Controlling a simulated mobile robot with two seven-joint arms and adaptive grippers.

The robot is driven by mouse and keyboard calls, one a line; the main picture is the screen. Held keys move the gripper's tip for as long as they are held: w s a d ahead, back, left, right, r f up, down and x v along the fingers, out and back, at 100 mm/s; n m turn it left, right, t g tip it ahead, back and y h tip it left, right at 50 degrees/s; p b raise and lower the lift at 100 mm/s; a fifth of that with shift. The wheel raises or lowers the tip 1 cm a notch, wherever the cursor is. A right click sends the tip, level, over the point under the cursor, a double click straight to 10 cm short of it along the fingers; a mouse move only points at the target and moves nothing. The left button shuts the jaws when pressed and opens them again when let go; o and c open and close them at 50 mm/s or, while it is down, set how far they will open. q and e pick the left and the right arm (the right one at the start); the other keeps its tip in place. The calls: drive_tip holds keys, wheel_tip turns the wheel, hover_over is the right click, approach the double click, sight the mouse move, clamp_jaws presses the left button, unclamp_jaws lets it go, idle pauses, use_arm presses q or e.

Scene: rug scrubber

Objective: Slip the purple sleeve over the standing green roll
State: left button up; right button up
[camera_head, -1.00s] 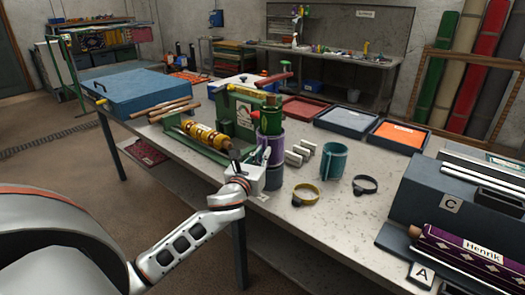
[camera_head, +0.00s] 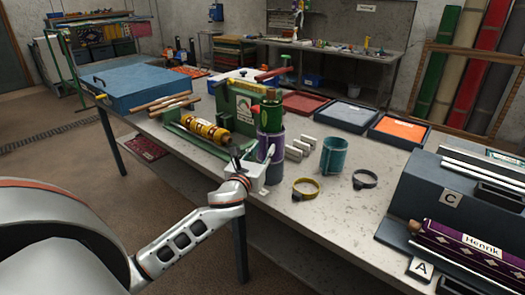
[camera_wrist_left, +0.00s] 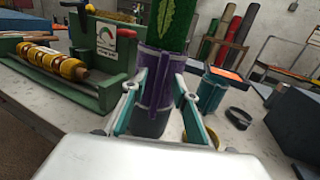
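The green roll (camera_head: 270,117) stands upright on the workbench, and its patterned side also shows in the left wrist view (camera_wrist_left: 174,22). The purple sleeve (camera_head: 270,147) is around the lower part of the roll, with green rising out of its top. A grey cylindrical part (camera_head: 274,173) shows below the sleeve. My left gripper (camera_head: 262,163) reaches the sleeve from the front left. In the left wrist view its fingers (camera_wrist_left: 160,88) lie against both sides of the sleeve (camera_wrist_left: 153,72), apparently gripping it. My right gripper is not in view.
A green machine with a yellow roller (camera_head: 207,131) stands close left of the roll. A teal cup (camera_head: 333,155), a yellow ring (camera_head: 305,189) and a dark ring (camera_head: 365,179) are to the right.

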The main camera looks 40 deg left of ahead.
use_arm(q)
drive_tip(key=v, duration=1.2)
drive_tip(key=s+d+f+n+g+h, duration=0.1)
drive_tip(key=s+d+f+n+h, duration=0.2)
drive_tip(key=f, duration=0.4)
drive_tip(key=s+d+f+n+g, duration=0.1)
drive_tip(key=d+f+n+g, duration=0.15)
drive_tip(key=f+n, duration=0.4)
drive_tip(key=s+d+f+n+g+h, duration=0.1)
drive_tip(key=s+d+f+n+h, duration=0.2)
drive_tip(key=f, duration=0.5)
drive_tip(key=s+d+f+n+g+h, duration=0.1)
drive_tip(key=s+d+f+n+g, duration=0.1)
drive_tip(key=s+d+f+n, duration=0.9)
drive_tip(key=d+f+n, duration=0.1)
drive_tip(key=n, duration=0.4)
drive_tip(key=shift+h, duration=0.4)
